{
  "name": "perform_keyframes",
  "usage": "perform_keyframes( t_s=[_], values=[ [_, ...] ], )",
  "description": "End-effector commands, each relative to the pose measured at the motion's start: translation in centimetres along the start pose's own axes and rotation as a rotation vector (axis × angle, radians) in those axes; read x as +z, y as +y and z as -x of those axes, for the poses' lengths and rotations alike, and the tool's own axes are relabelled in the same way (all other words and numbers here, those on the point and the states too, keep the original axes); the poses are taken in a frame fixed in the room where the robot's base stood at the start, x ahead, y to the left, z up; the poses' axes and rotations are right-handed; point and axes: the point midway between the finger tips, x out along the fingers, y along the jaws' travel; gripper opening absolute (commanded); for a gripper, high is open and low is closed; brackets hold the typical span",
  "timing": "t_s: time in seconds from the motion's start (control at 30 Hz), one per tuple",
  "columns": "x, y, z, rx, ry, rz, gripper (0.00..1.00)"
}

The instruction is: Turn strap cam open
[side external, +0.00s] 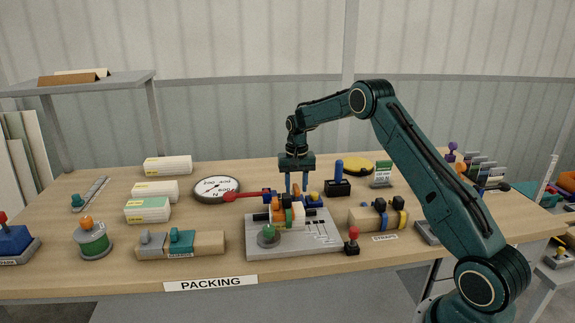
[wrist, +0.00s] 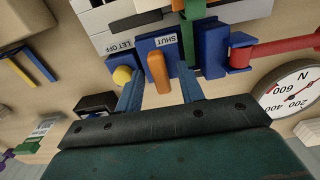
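I take this lever to be the strap cam. My gripper (wrist: 160,82) is open, with one blue finger on each side of the lever and a visible gap to each. Contact cannot be made out. A yellow knob (wrist: 122,75) sits beside the left finger. In the side view my gripper (side external: 297,190) points down behind the grey fixture (side external: 320,240); the lever is hard to tell apart there.
A red bar (wrist: 275,48) with a blue end lies right of the lever, near a round dial (wrist: 293,92). A black block with a blue post (side external: 338,183) stands right of my gripper. Wooden strap blocks (side external: 208,243) flank the fixture. The front table edge is mostly clear.

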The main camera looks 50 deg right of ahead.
Motion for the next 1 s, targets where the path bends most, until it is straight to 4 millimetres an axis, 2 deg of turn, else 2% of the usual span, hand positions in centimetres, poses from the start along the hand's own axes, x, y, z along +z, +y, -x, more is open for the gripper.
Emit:
perform_keyframes(
  t_s=[0.17, 0.33, 0.8, 1.0],
  values=[
    [0.0, 0.0, 0.9, -0.001, 0.001, 0.0, 0.38],
    [0.0, 0.0, 2.6, -0.001, 0.002, 0.0, 0.38],
    [-0.1, 0.0, 10.4, -0.002, 0.005, 0.0, 0.38],
    [0.0, 0.0, 12.8, -0.001, 0.002, 0.0, 0.38]
  ],
)
